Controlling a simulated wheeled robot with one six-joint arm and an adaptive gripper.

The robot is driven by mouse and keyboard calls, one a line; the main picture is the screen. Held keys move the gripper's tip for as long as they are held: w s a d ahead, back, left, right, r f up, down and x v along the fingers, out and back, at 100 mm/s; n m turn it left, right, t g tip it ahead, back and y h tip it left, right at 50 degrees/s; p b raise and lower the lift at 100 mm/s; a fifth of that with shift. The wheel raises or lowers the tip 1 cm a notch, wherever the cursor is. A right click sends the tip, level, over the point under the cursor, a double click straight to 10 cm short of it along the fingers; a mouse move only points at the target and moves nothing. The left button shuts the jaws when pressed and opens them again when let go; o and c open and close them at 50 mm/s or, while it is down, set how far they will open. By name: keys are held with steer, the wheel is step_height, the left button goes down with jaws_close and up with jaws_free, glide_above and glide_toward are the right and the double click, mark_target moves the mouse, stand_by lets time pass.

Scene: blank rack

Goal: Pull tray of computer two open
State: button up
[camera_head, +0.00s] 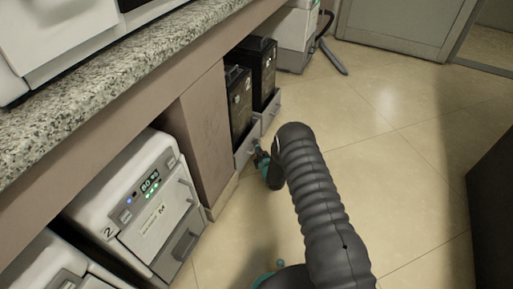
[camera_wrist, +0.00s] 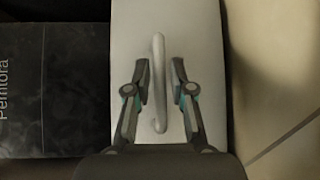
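Two black computers stand under the counter, a near one (camera_head: 238,105) and a far one (camera_head: 263,72). A white "2" shows by the near one's upper front edge. Each has a grey tray beneath it, the near tray (camera_head: 244,151) and the far tray (camera_head: 267,112). My gripper (camera_head: 259,153) is at the near tray's front. In the wrist view my gripper (camera_wrist: 161,78) is open, with one finger on each side of a grey bar handle (camera_wrist: 159,60) on a pale tray front (camera_wrist: 190,25). Gaps show between fingers and handle.
White machines stand under the counter at the near left, one marked 2 (camera_head: 150,205). A brown panel (camera_head: 205,125) separates it from the computers. A dark block (camera_head: 492,190) stands at right. The tiled floor (camera_head: 400,120) between is clear.

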steer(key=shift+w+a, duration=0.15)
steer(key=shift+w, duration=0.15)
jaws_close()
